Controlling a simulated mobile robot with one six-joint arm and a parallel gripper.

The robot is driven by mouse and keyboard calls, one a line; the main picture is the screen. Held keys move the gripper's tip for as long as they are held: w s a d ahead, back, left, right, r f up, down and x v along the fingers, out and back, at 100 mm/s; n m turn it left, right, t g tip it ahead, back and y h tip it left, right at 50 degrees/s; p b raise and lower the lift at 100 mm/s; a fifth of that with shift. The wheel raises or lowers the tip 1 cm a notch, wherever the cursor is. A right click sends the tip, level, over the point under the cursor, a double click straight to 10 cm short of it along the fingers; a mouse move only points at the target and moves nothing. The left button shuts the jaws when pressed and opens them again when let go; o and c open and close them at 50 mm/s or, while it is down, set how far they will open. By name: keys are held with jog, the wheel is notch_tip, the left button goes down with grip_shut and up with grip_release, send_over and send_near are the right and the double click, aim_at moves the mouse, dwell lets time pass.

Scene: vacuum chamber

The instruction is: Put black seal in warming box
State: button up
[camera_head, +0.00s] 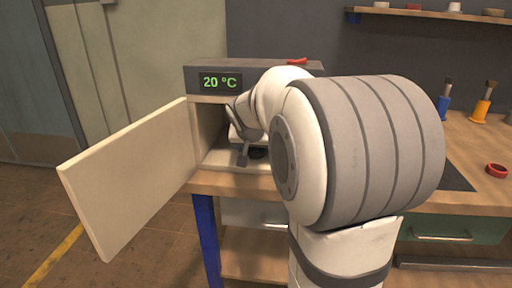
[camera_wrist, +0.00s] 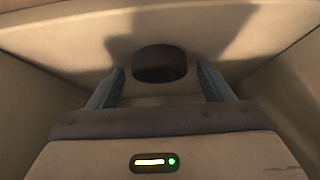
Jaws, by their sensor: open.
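The warming box (camera_head: 213,130) stands on the workbench with its door (camera_head: 130,180) swung wide open to the left and a display reading 20 °C. My gripper (camera_head: 243,155) reaches inside it. The black seal (camera_wrist: 160,64) lies on the light floor inside the box, and it also shows in the head view (camera_head: 258,152), partly hidden by my arm. In the wrist view, my gripper (camera_wrist: 162,85) is open, its two fingers apart on either side of the seal with gaps visible.
A red ring (camera_head: 496,170) lies on the workbench (camera_head: 470,140) at the right. Blue (camera_head: 443,105) and yellow (camera_head: 482,108) tools stand behind it. A red item (camera_head: 297,61) is on top of the box. Box walls are close around my gripper.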

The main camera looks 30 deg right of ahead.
jog(key=shift+r, duration=0.1)
jog(key=shift+r+p, duration=0.2)
jog(key=shift+p, duration=0.1)
jog(key=p+v, duration=0.1)
jog(key=v, duration=0.4)
jog(key=shift+r, duration=0.1)
jog(key=s+a, duration=0.7)
jog(key=s, duration=0.3)
jog(key=s+a+f+n+g+y, duration=0.2)
jog(key=s+a+f+n, duration=0.1)
jog(key=s+f, duration=0.3)
jog(key=s+a+f+n+g+y, duration=0.2)
jog(key=s+a+f+n+g, duration=0.1)
jog(key=s+f, duration=0.4)
jog(key=shift+s+a+n, duration=0.3)
jog(key=shift+a+n, duration=0.1)
jog(key=shift+a, duration=0.2)
